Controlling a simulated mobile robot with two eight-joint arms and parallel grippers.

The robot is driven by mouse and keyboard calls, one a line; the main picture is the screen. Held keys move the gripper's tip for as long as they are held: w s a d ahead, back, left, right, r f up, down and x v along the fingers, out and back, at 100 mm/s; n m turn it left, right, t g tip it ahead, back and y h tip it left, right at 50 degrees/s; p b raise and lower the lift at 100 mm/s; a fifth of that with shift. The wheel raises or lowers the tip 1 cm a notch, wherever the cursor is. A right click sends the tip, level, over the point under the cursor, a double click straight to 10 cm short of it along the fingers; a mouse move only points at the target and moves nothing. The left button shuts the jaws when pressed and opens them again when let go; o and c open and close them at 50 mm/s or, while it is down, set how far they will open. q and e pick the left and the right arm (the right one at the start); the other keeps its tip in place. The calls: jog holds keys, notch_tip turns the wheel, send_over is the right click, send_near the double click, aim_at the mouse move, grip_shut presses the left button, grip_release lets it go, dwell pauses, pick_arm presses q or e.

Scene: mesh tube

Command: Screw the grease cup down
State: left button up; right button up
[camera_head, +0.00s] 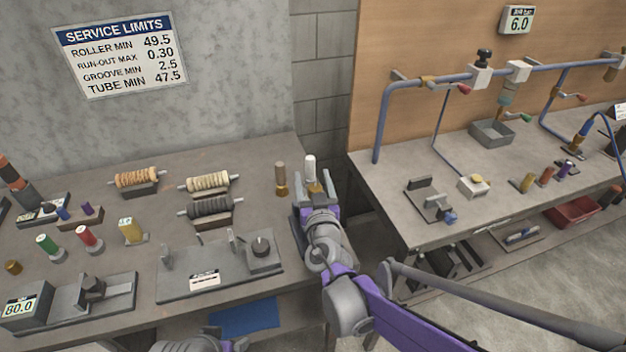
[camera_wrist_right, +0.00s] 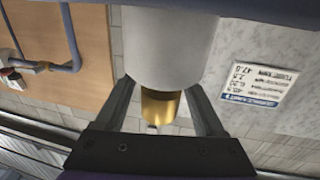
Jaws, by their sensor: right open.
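A white cylinder on a brass neck, apparently the grease cup (camera_head: 310,167), stands upright near the right end of the left bench. In the right wrist view the white body (camera_wrist_right: 168,45) fills the top, with its brass part (camera_wrist_right: 160,107) between my fingers. My right gripper (camera_head: 315,188) is open, with one finger (camera_wrist_right: 162,85) on each side of the cup; I cannot tell whether either touches it. A brown cylinder on a brass base (camera_head: 280,178) stands just left of it. My left gripper is out of view.
Rollers on stands (camera_head: 208,208) and a grey fixture plate with a knob (camera_head: 218,272) lie left of my right gripper. A gap separates this bench from the right bench (camera_head: 400,228), which carries blue pipes (camera_head: 440,79) and small parts.

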grip_shut()
dwell(0.3)
jog(key=shift+d+m+h, duration=0.1)
jog(key=shift+m+h, duration=0.3)
jog(key=shift+h, duration=0.3)
